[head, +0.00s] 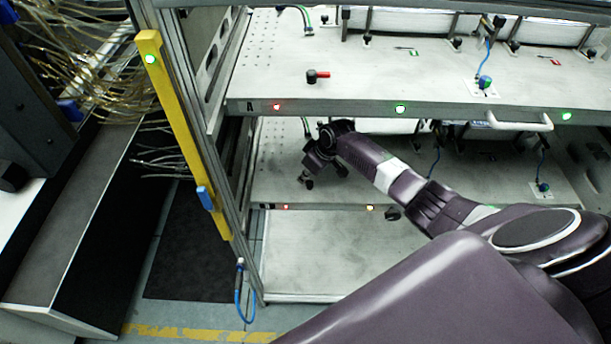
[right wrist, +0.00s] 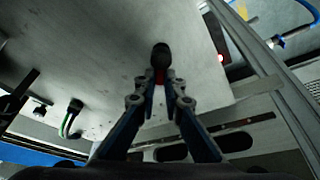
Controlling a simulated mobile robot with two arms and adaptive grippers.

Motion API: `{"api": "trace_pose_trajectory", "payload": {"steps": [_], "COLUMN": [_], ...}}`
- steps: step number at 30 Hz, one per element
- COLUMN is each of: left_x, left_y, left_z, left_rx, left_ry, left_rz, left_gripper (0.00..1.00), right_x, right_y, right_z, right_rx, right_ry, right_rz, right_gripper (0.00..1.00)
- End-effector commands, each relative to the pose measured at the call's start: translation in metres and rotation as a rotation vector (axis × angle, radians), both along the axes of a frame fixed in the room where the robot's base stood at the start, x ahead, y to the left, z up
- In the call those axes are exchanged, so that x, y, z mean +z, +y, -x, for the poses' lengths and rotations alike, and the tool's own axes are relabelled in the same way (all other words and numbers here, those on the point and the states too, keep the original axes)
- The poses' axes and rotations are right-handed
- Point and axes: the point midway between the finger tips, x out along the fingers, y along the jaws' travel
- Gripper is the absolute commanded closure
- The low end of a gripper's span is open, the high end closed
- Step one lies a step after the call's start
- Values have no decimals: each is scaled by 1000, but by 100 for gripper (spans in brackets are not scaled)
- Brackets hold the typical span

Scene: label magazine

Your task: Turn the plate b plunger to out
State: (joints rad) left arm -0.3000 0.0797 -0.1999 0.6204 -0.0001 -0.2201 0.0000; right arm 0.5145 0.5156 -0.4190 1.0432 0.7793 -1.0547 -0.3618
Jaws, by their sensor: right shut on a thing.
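Plate B (head: 340,193) is the lower grey shelf plate, under plate A (head: 375,90). My right arm reaches in between the two plates, and its gripper (head: 308,176) points down over the left part of plate B. In the right wrist view, my right gripper (right wrist: 161,90) is shut on the plate b plunger (right wrist: 161,57). The plunger has a black end and a red part right at the fingertips. In the head view my gripper and wrist mostly hide this plunger. My left gripper is not in view.
Plate A, close above my wrist, carries a similar black and red plunger (head: 318,76) and a front handle (head: 520,122). A yellow post (head: 175,120) and metal frame stand left. A red light (right wrist: 220,58) shows on plate B's edge.

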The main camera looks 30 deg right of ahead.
Motion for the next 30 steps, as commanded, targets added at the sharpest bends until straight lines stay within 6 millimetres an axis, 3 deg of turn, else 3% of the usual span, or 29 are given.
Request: {"api": "trace_pose_trajectory", "payload": {"steps": [6,17,30], "left_x": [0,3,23], "left_y": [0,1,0], "left_z": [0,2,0], "left_rx": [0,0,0], "left_ry": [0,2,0], "left_rz": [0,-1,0], "left_gripper": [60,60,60], "right_x": [-1,1,1], "right_y": [0,0,-5], "right_z": [1,0,0], "right_rx": [-1,-22,-322], "right_ry": [3,1,2], "right_rz": [1,0,0], "right_gripper": [74,74,74]}}
